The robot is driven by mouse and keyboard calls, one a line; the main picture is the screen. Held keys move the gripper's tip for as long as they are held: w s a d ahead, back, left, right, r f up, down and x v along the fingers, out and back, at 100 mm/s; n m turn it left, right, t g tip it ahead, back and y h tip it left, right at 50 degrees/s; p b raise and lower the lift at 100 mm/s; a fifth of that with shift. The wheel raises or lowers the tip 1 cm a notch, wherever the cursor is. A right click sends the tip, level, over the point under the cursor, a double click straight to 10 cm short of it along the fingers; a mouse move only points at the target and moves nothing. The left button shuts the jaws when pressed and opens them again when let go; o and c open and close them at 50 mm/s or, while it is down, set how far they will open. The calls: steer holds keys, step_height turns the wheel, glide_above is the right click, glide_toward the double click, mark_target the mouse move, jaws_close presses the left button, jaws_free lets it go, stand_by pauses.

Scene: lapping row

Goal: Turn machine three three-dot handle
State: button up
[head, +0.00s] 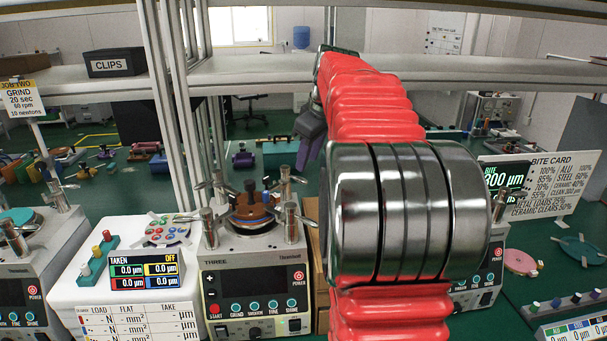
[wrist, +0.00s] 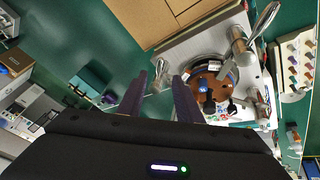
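Machine three (head: 255,278), a white unit marked THREE, stands left of centre in the head view. Its round bowl (head: 250,215) holds a brown disc, also in the wrist view (wrist: 208,88). Metal posts with lever handles ring it, including a left post (head: 209,228) and a right post (head: 291,222). In the wrist view one large lever (wrist: 266,18) is at upper right, and a smaller silver handle (wrist: 161,82) shows between my fingertips. I cannot make out dots on any handle. My gripper (wrist: 160,78) is open, its purple fingers apart; contact with the handle cannot be told.
My red arm hides the area right of machine three. A white unit with a TAKEN display (head: 145,270) stands close on its left. White uprights (head: 180,110) and a shelf (head: 260,72) are behind. A cardboard box (wrist: 165,18) lies beside the machine.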

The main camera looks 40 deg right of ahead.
mark_target(304, 180)
steer(key=x, duration=0.7)
steer(key=shift+c, duration=0.5)
jaws_close()
steer(key=shift+d, duration=0.15)
